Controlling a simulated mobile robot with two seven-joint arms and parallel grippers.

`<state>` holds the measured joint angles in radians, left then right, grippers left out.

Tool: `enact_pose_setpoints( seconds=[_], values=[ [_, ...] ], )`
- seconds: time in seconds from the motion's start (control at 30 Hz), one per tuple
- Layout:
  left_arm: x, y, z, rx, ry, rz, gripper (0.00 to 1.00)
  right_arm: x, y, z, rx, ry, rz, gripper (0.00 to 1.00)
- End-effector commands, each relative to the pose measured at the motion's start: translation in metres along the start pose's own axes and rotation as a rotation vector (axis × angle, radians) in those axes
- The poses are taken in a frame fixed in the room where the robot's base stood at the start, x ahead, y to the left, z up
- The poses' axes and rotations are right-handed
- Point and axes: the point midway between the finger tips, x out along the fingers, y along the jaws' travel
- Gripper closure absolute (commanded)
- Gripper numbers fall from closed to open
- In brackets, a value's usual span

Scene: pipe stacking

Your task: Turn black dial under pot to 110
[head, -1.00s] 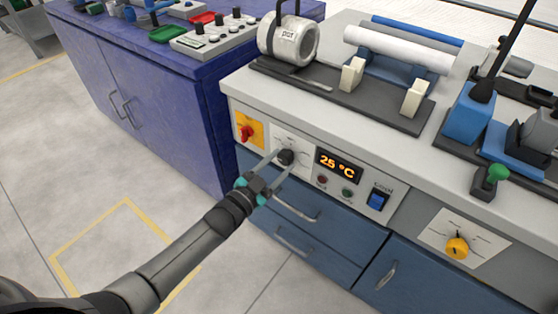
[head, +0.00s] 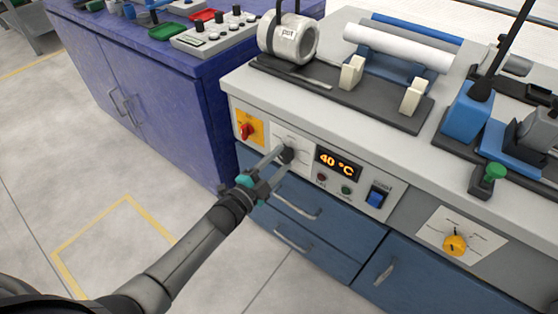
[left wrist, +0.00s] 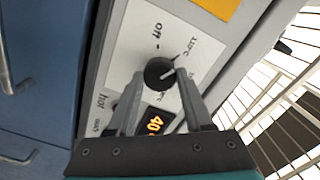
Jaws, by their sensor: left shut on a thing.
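The black dial (head: 287,154) is on a white plate on the cabinet's front panel, below the pot (head: 288,38). My left gripper (head: 280,157) is shut on the dial, with one finger on each side. The orange display (head: 339,164) right of the dial reads 40 °C. My right gripper is not in view.
A red switch on a yellow plate (head: 249,129) is left of the dial. A blue rocker switch (head: 377,196) and small buttons are right of it. Drawer handles (head: 297,205) stick out below. A yellow dial (head: 455,245) is farther right.

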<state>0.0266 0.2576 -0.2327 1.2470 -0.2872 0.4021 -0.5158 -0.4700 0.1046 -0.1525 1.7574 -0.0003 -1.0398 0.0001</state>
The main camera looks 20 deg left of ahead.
Motion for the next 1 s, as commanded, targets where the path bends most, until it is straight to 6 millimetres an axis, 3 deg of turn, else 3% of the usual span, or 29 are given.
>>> enact_pose_setpoints(
  seconds=[0.43,0.47,0.7,1.0],
  values=[
    [-0.0007,0.001,0.0007,0.008,-0.002,0.002,1.0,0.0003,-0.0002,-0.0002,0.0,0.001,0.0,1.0],
    [-0.0006,0.001,0.0006,0.008,-0.002,0.002,0.47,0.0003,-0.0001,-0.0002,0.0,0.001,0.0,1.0],
    [-0.0004,0.0005,0.0004,0.008,-0.001,0.001,0.2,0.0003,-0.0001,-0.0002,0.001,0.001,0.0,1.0],
    [-0.0015,0.0001,0.0002,0.008,-0.001,0.0,0.19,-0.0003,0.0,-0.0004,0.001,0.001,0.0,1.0]
  ],
)
